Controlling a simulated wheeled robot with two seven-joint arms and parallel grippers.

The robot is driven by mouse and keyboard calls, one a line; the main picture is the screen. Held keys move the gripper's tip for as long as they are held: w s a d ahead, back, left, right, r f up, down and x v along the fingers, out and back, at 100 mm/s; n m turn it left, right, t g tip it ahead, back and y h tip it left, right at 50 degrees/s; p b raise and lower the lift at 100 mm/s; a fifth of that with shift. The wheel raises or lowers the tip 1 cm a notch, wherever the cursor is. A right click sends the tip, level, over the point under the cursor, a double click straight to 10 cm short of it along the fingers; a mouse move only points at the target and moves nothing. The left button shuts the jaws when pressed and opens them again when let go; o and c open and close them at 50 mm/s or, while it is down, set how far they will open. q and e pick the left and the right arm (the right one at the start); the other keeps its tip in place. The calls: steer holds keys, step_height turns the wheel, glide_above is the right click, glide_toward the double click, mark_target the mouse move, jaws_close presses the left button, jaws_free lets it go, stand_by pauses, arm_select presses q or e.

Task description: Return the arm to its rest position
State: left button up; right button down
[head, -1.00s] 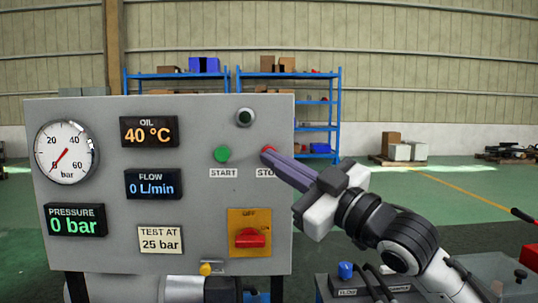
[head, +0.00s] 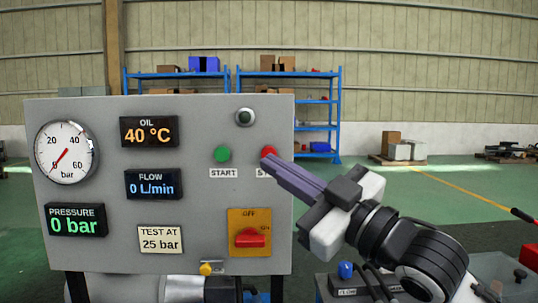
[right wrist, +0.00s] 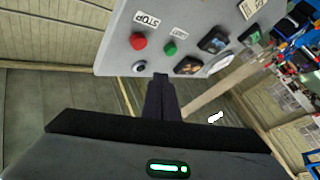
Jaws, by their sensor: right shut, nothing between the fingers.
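My right gripper (head: 267,163) is shut and empty, its fingertips just in front of and below the red STOP button (head: 268,152) on the grey control panel (head: 110,220). The fingers hide most of the STOP label. The right wrist view shows the closed fingers (right wrist: 161,80) apart from the red STOP button (right wrist: 138,41), which shows in full there. The green START button (head: 222,154) is left of the STOP button. My left gripper is not in view.
The panel carries a gauge (head: 66,152) near zero, a pressure display (head: 75,220) reading 0 bar, and a red rotary switch (head: 250,238). A grey unit with a blue knob (head: 345,270) stands below my right arm.

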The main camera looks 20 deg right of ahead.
stand_by(0.3)
steer(key=s+d+f+m+g+h, duration=0.1)
steer(key=s+f+m+g+h, duration=0.15)
steer(key=f, duration=1.25)
steer(key=s+d+f+m+g+h, duration=0.1)
steer(key=f+m+g+h, duration=0.25)
steer(key=f, duration=1.15)
steer(key=s+d+f+m+g+h, duration=0.2)
steer(key=s+f+g, duration=0.3)
steer(key=s+f, duration=0.7)
steer(key=s+d+f+m+g+h, duration=0.15)
steer(key=s+f+g, duration=0.35)
steer(key=s+f, duration=0.7)
arm_select(q)
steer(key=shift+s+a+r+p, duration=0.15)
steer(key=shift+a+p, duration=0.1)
steer(key=shift+p, duration=0.5)
arm_select(e)
steer(key=w+a+f+t+y, duration=0.2)
steer(key=w+a+f+t, duration=0.2)
steer(key=a+f+t, duration=0.1)
step_height(320, 180, down, 2)
steer(key=shift+a+f+n+t, duration=0.25)
steer(key=shift+a+n+t, duration=0.1)
steer(key=shift+a, duration=0.45)
